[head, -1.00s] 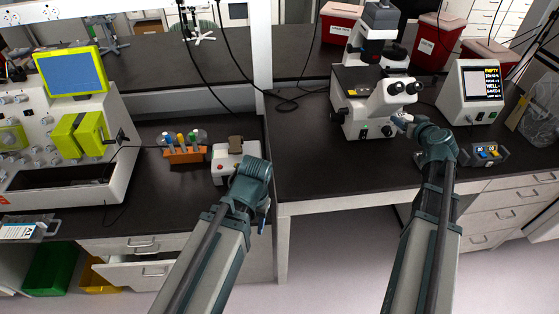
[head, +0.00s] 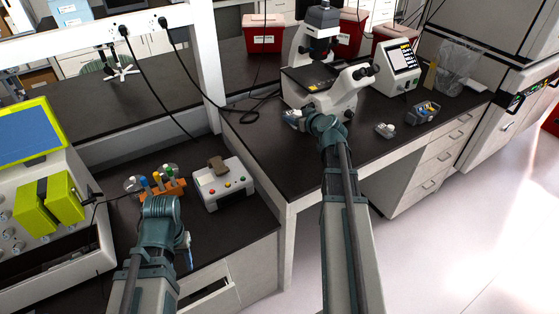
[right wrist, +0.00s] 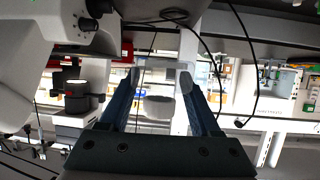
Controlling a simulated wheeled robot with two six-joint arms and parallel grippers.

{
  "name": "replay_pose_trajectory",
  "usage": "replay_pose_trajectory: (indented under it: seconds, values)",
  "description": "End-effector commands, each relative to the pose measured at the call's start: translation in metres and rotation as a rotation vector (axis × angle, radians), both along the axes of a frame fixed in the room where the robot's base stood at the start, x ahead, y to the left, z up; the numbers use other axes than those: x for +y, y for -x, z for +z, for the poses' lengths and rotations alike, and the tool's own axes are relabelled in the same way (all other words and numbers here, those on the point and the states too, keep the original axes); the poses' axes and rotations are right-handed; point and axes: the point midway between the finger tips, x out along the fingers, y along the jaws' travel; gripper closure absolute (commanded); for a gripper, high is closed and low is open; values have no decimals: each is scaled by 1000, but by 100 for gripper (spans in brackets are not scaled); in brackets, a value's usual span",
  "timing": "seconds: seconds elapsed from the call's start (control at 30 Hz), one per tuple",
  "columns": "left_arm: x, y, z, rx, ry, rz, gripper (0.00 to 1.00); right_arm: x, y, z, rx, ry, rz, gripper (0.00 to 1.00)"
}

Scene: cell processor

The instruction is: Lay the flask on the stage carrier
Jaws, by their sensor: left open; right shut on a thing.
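The flask (right wrist: 160,104) is a small clear, whitish vessel held between the two blue fingers of my right gripper (right wrist: 162,85) in the right wrist view. In the head view the right gripper (head: 296,117) is at the front left of the microscope (head: 338,92), with the pale flask (head: 289,114) at its tip, in front of the stage and apart from it. The stage carrier (head: 318,76) appears as a dark plate on the microscope stage; its details are too small to tell.
A white control box (head: 222,187) and an orange tube rack (head: 165,187) stand on the left bench. A screen unit (head: 398,68), a small grey device (head: 385,130) and a dark block (head: 423,112) are right of the microscope. Bench between control box and microscope is clear.

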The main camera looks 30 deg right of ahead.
Motion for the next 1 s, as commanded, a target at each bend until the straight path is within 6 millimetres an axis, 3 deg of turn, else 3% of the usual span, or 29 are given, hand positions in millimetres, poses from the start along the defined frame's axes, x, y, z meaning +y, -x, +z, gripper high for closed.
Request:
replay_pose_trajectory:
  seconds: [0.17, 0.4, 0.6, 0.8, 1.0]
  values:
    - [0, 0, -36, 0, 0, 0, 50, -14, 38, -38, 12, -3, 2, 100]
    - [0, 0, -98, 0, 0, 1, 50, -31, 118, -102, 21, -5, 34, 100]
    - [0, 0, -128, 0, 0, 1, 50, -35, 162, -130, 12, -3, 59, 100]
    - [0, 0, -136, 0, 0, 1, 50, -35, 177, -136, 5, -1, 72, 100]
    - [0, 0, -136, 0, 0, 1, 50, -35, 168, -136, 5, 1, 76, 100]
